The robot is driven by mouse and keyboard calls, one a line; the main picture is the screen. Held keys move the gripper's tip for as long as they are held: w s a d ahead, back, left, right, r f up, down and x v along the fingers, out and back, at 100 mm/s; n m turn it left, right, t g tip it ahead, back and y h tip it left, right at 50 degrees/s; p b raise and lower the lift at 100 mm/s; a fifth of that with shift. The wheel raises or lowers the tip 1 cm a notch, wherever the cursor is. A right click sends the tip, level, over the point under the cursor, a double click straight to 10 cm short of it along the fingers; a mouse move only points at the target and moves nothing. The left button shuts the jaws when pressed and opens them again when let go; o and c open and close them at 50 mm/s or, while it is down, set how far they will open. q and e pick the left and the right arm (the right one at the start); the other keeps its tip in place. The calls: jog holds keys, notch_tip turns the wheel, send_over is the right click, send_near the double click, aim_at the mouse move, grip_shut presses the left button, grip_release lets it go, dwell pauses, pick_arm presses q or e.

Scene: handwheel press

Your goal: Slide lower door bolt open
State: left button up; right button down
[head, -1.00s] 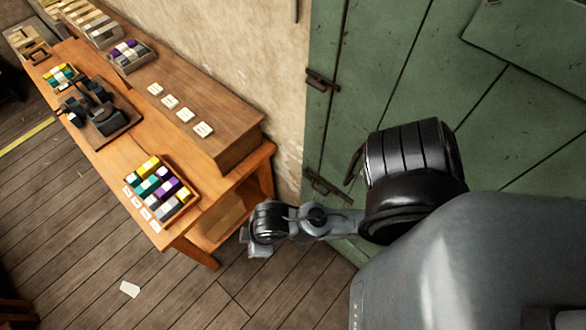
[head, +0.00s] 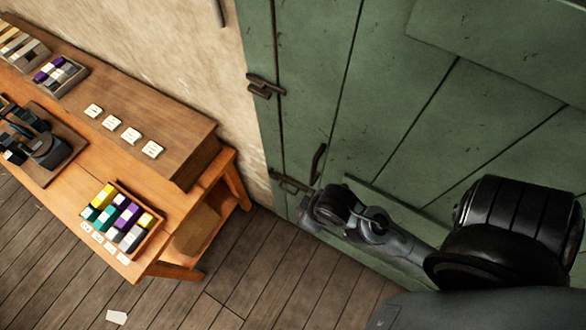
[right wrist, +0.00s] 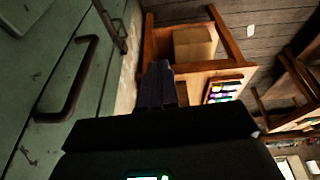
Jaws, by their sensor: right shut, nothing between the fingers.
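The green door (head: 400,100) fills the right of the head view. Its lower bolt (head: 290,183) is a dark metal bar near the door's left edge; a dark metal bolt also shows at the top of the right wrist view (right wrist: 112,27). A curved door handle (head: 318,162) is just above and right of the lower bolt, and shows large at left in the right wrist view (right wrist: 72,85). My right gripper (right wrist: 157,80) is shut and empty, apart from bolt and handle. In the head view my right wrist is just below the lower bolt and largely hides the fingers. My left gripper is not in view.
An upper bolt (head: 266,87) is higher on the door. A wooden table (head: 85,185) stands along the wall at left, with a tray of coloured blocks (head: 150,240) and a black press (head: 40,145). A card (head: 117,317) lies on the otherwise clear floor nearby.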

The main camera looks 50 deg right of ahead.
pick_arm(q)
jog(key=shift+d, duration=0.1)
pick_arm(e)
jog(key=shift+d, duration=0.1)
